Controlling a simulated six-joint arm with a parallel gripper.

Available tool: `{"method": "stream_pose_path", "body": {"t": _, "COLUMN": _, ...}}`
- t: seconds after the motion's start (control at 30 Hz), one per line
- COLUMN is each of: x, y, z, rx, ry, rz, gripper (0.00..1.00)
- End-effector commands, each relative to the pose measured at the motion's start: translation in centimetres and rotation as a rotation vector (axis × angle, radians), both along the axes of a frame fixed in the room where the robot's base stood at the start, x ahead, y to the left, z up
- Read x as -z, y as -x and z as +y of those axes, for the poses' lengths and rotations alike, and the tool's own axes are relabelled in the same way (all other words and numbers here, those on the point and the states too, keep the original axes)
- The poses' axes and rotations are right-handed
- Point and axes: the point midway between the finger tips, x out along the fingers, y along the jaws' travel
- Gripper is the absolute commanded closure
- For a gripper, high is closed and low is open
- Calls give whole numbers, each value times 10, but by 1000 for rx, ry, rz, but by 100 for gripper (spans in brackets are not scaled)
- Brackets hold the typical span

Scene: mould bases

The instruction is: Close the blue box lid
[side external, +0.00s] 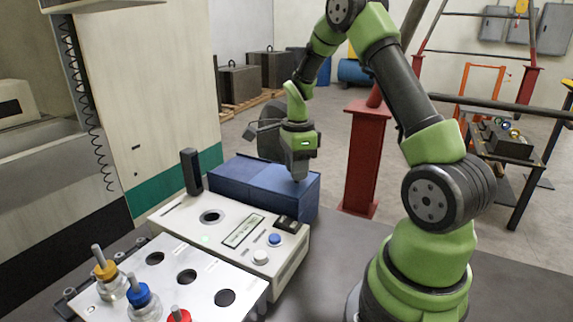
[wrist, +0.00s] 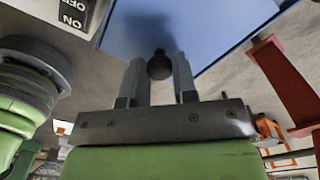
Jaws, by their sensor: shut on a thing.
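The blue box (side external: 232,174) stands behind the white instrument unit, its long side running left to right. Its top looks flat in the side view, with a seam across it; I cannot tell whether the lid sits fully down. My gripper (side external: 298,178) points down at the right part of the box top. In the wrist view my gripper (wrist: 160,75) has one finger on each side of a round black knob (wrist: 160,66) and is shut on it. The knob stands out from a plain blue face (wrist: 205,25). The knob is hidden in the side view.
The white instrument unit (side external: 196,237) with buttons and a dark upright post (side external: 191,172) lies in front of the box. A metal plate (side external: 190,262) with holes and several coloured-collar pieces is nearer. A red pillar (side external: 363,160) stands behind to the right.

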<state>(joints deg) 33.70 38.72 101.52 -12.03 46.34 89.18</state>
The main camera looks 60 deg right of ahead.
Motion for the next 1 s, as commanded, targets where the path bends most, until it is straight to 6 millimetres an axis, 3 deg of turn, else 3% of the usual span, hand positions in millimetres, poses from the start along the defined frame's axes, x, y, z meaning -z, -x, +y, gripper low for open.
{"method": "stream_pose_path", "body": {"t": 0.37, "x": 0, "y": 9, "z": -1, "rx": 3, "ry": -1, "rz": 5, "gripper": 100}}
{"method": "stream_pose_path", "body": {"t": 0.4, "x": 0, "y": 10, "z": 0, "rx": 3, "ry": -1, "rz": 6, "gripper": 66}}
{"method": "stream_pose_path", "body": {"t": 0.5, "x": 0, "y": 9, "z": 0, "rx": 3, "ry": -1, "rz": 5, "gripper": 48}}
{"method": "stream_pose_path", "body": {"t": 0.8, "x": -2, "y": 7, "z": 0, "rx": 1, "ry": 1, "rz": 0, "gripper": 48}}
{"method": "stream_pose_path", "body": {"t": 1.0, "x": -30, "y": 7, "z": -1, "rx": 2, "ry": 4, "rz": -4, "gripper": 48}}
